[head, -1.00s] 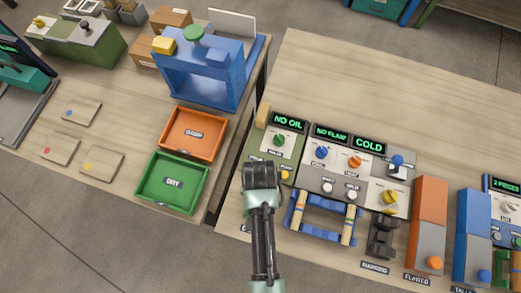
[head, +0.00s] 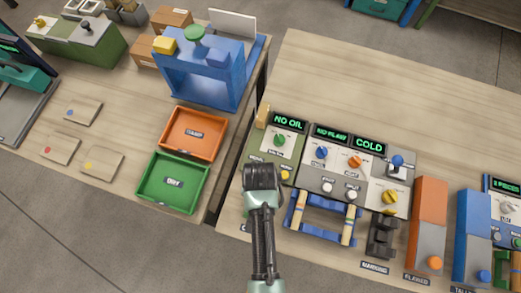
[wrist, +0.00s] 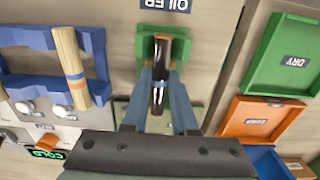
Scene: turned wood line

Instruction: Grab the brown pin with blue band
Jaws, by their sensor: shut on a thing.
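A glossy dark brown pin (wrist: 158,92) stands out from the green oiler cradle (wrist: 146,45) in the wrist view, running down between my fingers. A small pale bluish patch shows on it near the fingertips; whether this is a full band I cannot tell. My gripper (wrist: 158,78) is shut on this pin, one blue-grey finger on each side. The pin's far end is still within the cradle. In the head view my gripper (head: 262,178) is over the front of the green oiler station (head: 278,160), and its dark body hides the pin.
Light wood pins with coloured bands lie across a blue rack (head: 325,204) just right of my gripper. An orange damp tray (head: 165,147) and a green dry tray (head: 150,183) are to the left, across a gap between tables. The bench behind the stations is clear.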

